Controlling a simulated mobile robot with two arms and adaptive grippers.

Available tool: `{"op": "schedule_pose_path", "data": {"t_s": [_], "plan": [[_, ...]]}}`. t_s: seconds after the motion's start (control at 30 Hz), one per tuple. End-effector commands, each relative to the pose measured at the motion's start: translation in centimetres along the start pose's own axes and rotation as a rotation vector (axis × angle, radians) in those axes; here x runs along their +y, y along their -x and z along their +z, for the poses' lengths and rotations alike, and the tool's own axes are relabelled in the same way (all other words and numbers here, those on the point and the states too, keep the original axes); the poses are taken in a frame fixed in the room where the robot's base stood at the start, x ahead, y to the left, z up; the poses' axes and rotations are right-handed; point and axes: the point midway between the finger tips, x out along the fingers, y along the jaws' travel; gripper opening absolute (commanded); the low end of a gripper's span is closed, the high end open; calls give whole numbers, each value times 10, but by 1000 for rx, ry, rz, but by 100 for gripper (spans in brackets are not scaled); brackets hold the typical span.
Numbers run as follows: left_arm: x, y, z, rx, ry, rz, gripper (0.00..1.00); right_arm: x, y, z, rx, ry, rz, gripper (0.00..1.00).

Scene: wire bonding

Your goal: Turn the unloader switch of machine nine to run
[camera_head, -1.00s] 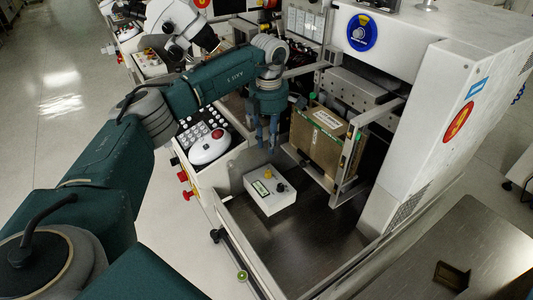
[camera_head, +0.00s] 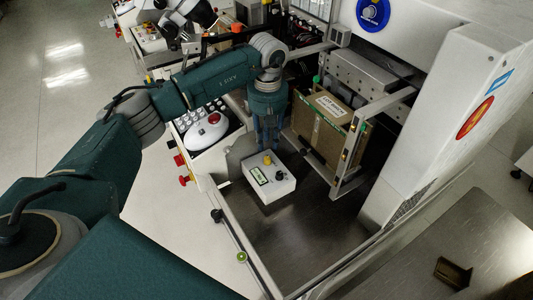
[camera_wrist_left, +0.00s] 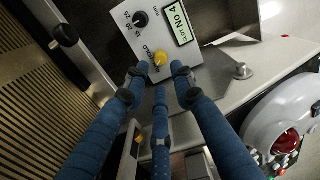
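A white control box (camera_head: 255,184) stands on the dark metal deck of the white machine (camera_head: 430,115). It has a yellow knob (camera_head: 267,160), a black knob (camera_head: 280,175) and a green label. In the left wrist view the box (camera_wrist_left: 200,20) shows the black knob (camera_wrist_left: 140,19) beside a printed scale, the yellow knob (camera_wrist_left: 161,58) and a label reading "SLOT NO 4". My left gripper (camera_head: 268,143) points down at the box's far edge. In the left wrist view its blue fingers (camera_wrist_left: 160,78) are apart, close to the yellow knob, with nothing between them. My right gripper is not in view.
A brown carton-like block (camera_head: 325,125) sits in a metal frame right of the control box. A white panel with a red button (camera_head: 207,132) and keys lies to the left. The dark deck (camera_head: 300,235) in front of the box is clear.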

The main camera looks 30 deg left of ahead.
Motion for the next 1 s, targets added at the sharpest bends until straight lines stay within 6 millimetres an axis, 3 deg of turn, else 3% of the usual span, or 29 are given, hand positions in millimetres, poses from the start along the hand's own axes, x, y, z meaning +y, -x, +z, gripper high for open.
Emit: {"op": "schedule_pose_path", "data": {"t_s": [0.2,0.4,0.77,0.8,0.9,1.0], "plan": [[-1,-42,1,-3,2,-4,25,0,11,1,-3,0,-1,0],[0,-67,1,-2,3,-2,25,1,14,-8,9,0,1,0],[0,-74,0,0,3,0,25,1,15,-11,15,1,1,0],[0,-74,0,0,3,0,23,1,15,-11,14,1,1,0],[0,-74,0,0,3,0,3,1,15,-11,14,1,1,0],[0,-74,0,-1,2,0,0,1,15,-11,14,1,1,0]]}}
